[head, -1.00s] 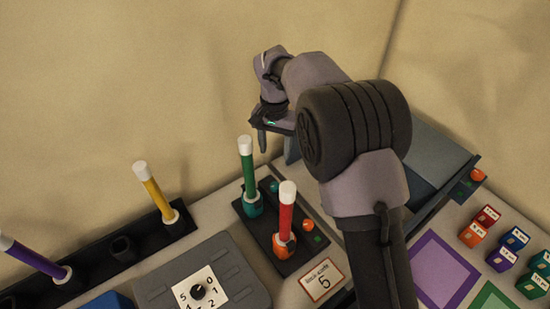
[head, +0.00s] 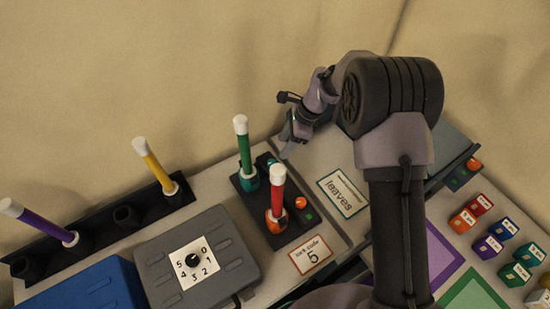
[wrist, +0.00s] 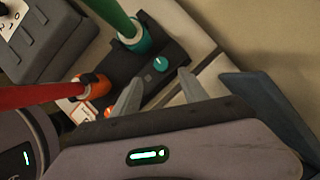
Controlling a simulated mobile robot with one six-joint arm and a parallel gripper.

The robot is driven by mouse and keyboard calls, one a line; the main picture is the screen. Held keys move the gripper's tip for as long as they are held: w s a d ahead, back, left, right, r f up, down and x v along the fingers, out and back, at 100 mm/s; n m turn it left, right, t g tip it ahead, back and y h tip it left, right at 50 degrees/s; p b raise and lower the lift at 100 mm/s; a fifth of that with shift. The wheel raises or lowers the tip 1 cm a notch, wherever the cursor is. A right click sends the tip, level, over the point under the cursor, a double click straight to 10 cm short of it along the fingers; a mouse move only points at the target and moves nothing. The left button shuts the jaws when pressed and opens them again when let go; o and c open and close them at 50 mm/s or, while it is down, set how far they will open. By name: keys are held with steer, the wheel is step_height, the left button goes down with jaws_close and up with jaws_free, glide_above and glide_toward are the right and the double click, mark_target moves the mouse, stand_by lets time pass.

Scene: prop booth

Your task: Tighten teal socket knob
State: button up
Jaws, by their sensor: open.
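The teal knob (wrist: 160,63) is a small round cap with a pale line on its top, set in a dark socket base (wrist: 122,62). In the head view the teal knob (head: 268,161) is small, beside the green stick. The green stick (head: 243,143) stands in a teal socket (head: 249,181); the red stick (head: 278,188) stands in an orange socket (head: 276,219). My gripper (wrist: 158,92) is open and empty. In the wrist view its two fingers point toward the teal knob, apart from it.
An orange knob (head: 300,203) sits on the same base. A grey dial box (head: 160,265) and a blue box (head: 88,291) lie left. A rack (head: 147,202) holds yellow and purple sticks. A "leaves" card (head: 343,193) lies right of the base, with bare counter around it.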

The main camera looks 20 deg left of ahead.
mark_target(272, 163)
steer(key=b+x, duration=0.1)
steer(key=x, duration=0.9)
steer(key=shift+w+d, duration=0.1)
